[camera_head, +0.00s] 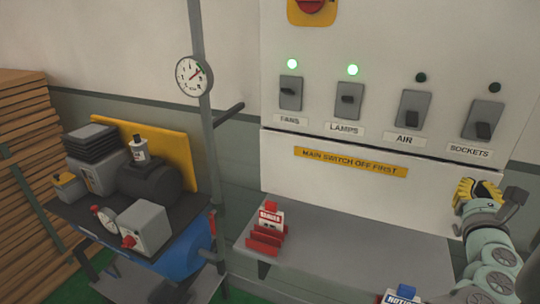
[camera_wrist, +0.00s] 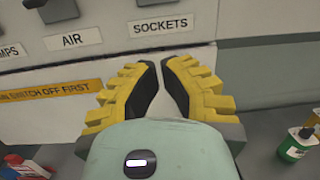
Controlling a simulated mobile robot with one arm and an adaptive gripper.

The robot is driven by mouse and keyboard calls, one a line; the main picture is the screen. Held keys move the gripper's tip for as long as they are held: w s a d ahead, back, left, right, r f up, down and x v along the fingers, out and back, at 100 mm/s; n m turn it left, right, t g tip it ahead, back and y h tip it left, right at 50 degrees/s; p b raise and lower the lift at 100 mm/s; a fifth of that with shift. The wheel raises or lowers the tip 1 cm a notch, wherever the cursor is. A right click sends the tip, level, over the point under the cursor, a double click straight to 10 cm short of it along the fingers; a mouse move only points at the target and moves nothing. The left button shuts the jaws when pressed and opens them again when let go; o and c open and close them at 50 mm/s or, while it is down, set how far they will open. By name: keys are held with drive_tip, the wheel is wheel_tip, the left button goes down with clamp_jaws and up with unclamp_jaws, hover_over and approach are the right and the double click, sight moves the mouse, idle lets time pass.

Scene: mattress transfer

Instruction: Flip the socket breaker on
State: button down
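The SOCKETS breaker (camera_head: 484,120) is a grey switch on the white panel at right in the head view. Its dark lever points down, and the lamp (camera_head: 495,88) above it is dark. My gripper (camera_head: 476,190), with yellow fingers, is below the SOCKETS switch and label, apart from the switch. In the wrist view, the fingertips (camera_wrist: 160,62) are close together, with a thin gap and nothing between them. They look essentially shut.
The FANS (camera_head: 290,92) and LAMPS (camera_head: 348,100) levers are up under lit green lamps. The AIR breaker (camera_head: 413,110) is down under a dark lamp.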

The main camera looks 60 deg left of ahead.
sight(464, 151)
drive_tip(key=shift+s+r+y, duration=0.1)
drive_tip(key=shift+r+y, duration=0.1)
drive_tip(key=shift+y, duration=0.2)
drive_tip(key=p+x, duration=0.1)
drive_tip(key=x, duration=0.8)
drive_tip(key=shift+w+a, duration=0.25)
drive_tip(key=shift+a, duration=0.1)
drive_tip(key=r+p, duration=0.2)
drive_tip(key=shift+s+d+p, duration=0.15)
drive_tip(key=shift+s+p, duration=0.05)
drive_tip(key=shift+p, duration=0.1)
drive_tip(key=shift+s+d+r+p, duration=0.2)
drive_tip(key=shift+s+r+p, duration=0.05)
drive_tip(key=shift+r+p, duration=0.2)
drive_tip(key=shift+s+d+r+p, duration=0.15)
drive_tip(key=shift+s+r+p, duration=0.1)
drive_tip(key=shift+r+p, duration=0.2)
drive_tip(key=shift+f, duration=0.1)
drive_tip(key=shift+p, duration=0.45)
